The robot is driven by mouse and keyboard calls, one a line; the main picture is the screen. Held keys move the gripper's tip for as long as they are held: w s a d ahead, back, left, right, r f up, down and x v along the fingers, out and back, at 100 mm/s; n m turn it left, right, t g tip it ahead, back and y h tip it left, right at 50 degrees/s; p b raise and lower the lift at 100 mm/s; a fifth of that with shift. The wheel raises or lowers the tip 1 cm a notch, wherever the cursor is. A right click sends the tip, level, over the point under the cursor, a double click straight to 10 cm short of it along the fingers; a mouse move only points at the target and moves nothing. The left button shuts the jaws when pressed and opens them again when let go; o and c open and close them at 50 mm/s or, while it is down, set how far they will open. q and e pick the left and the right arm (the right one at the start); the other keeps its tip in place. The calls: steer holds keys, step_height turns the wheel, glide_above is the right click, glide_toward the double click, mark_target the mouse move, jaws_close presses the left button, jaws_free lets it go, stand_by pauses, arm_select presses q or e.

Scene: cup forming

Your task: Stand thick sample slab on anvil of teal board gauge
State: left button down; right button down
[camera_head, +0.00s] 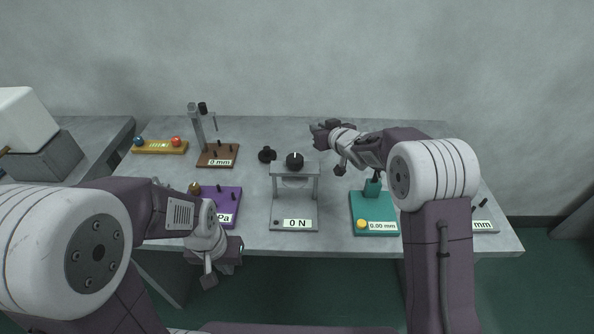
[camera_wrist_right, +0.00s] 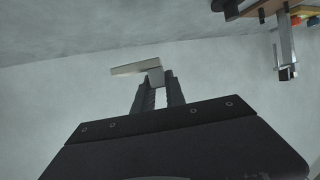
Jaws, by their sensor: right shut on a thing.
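The teal board gauge (camera_head: 363,222) stands at the right front of the table, with a "0.00 mm" label and a yellow knob. My right gripper (camera_head: 318,132) is raised over the back middle of the table, left of the teal gauge. In the right wrist view its fingers (camera_wrist_right: 157,92) are shut on a grey slab (camera_wrist_right: 132,69), which sticks out to the left at the tips. In the head view the slab cannot be made out. My left gripper (camera_head: 236,248) hangs at the front edge; its jaws are unclear.
A purple board (camera_head: 228,200), a brown "0 mm" stand (camera_head: 218,155) and a yellow board (camera_head: 160,147) are on the left. Another "mm" board (camera_head: 484,226) is partly hidden at right.

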mark_target(318, 154)
steer(key=shift+a+f, duration=0.1)
steer(key=shift+a, duration=0.1)
steer(key=f, duration=0.2)
steer(key=f+b, duration=0.1)
steer(key=f, duration=0.1)
steer(key=f+b, duration=0.1)
steer(key=f, duration=0.1)
steer(key=shift+d, duration=0.3)
steer(key=shift+a+f, duration=0.1)
steer(key=shift+f, duration=0.1)
step_height(318, 154, down, 4)
steer(key=shift+r+b, duration=0.15)
steer(key=shift+b, duration=0.7)
